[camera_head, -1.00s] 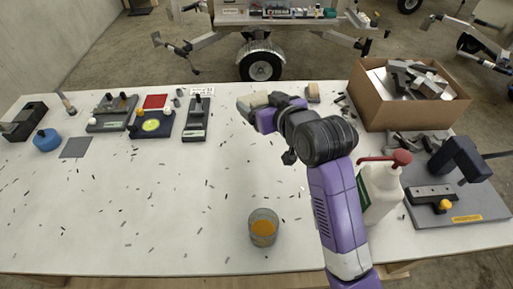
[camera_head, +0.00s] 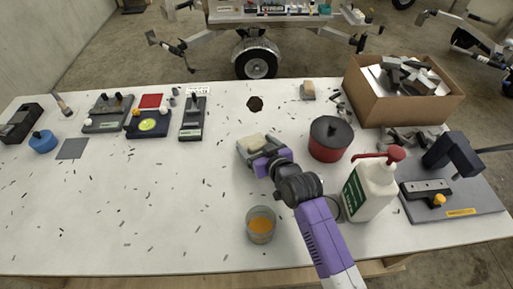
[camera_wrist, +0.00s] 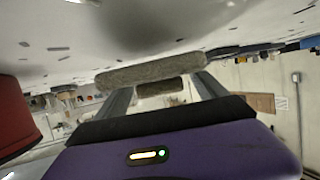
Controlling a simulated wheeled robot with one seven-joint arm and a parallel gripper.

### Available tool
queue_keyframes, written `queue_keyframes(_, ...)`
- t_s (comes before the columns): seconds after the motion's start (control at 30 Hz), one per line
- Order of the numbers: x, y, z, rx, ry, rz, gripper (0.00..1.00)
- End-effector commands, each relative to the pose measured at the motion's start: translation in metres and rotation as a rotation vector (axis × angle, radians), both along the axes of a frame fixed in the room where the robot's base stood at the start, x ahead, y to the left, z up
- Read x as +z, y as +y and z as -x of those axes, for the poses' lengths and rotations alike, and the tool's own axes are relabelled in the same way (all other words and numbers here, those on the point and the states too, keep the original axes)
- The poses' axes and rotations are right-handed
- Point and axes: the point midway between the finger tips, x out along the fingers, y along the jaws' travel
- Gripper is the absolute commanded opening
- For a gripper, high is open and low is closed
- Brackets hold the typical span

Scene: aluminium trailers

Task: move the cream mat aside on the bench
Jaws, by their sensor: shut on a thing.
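The cream mat (camera_head: 251,143) is a small, thick pale pad in the middle of the bench (camera_head: 140,200). My gripper (camera_head: 263,155) is shut on its near edge. In the wrist view the mat (camera_wrist: 150,71) shows edge-on as a rough grey-beige strip between the fingertips of my gripper (camera_wrist: 155,85). I cannot tell whether it touches the bench or is just above it.
A glass of orange liquid (camera_head: 261,225) stands in front. A cardboard box (camera_head: 405,108) is back right. The left middle of the bench has only small dark bits.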

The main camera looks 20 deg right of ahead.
Motion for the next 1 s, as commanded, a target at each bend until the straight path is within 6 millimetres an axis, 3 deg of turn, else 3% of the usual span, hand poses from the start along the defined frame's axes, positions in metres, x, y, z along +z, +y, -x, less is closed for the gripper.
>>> queue_keyframes(0.17, -0.015, 0.000, 0.000, 0.000, -0.001, 0.000, 0.42)
queue_keyframes(0.93, -0.027, 0.000, 0.000, 0.000, -0.001, 0.000, 0.42)
queue_keyframes(0.97, -0.027, 0.000, 0.000, 0.000, 0.000, 0.000, 0.83)
queue_keyframes(1.0, -0.028, 0.000, 0.000, 0.000, 0.000, 0.000, 0.91)
